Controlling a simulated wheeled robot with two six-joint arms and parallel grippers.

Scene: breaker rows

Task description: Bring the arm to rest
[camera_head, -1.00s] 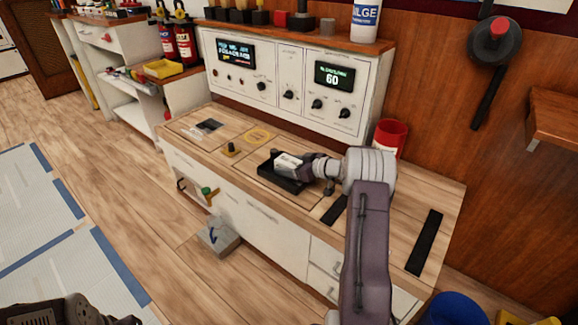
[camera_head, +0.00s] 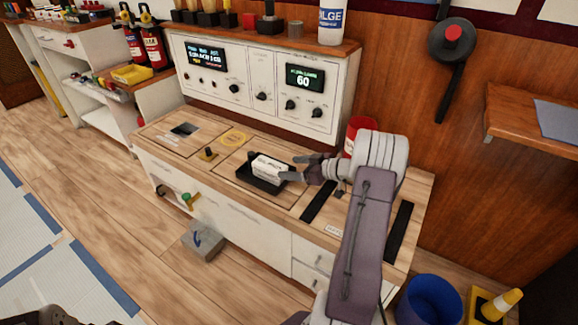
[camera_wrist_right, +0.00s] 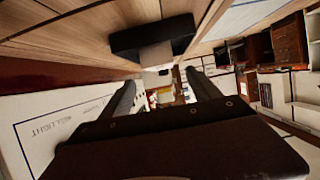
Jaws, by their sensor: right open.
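My right gripper (camera_head: 297,168) is open and empty above the wooden bench top (camera_head: 222,165). Its two dark fingers point left, just right of a white block (camera_head: 270,167). The block sits in a black tray (camera_head: 246,178) on the bench and looks clear of the fingers, though one fingertip is close to it. In the right wrist view the fingers (camera_wrist_right: 160,98) are spread apart with nothing between them. The black tray (camera_wrist_right: 125,42) and the white block (camera_wrist_right: 155,56) show beyond them, near the top.
A white control panel (camera_head: 262,70) with two displays stands behind the bench. A red cup (camera_head: 357,132) stands close behind my right wrist. Black strips (camera_head: 318,202) lie on the bench's right part.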

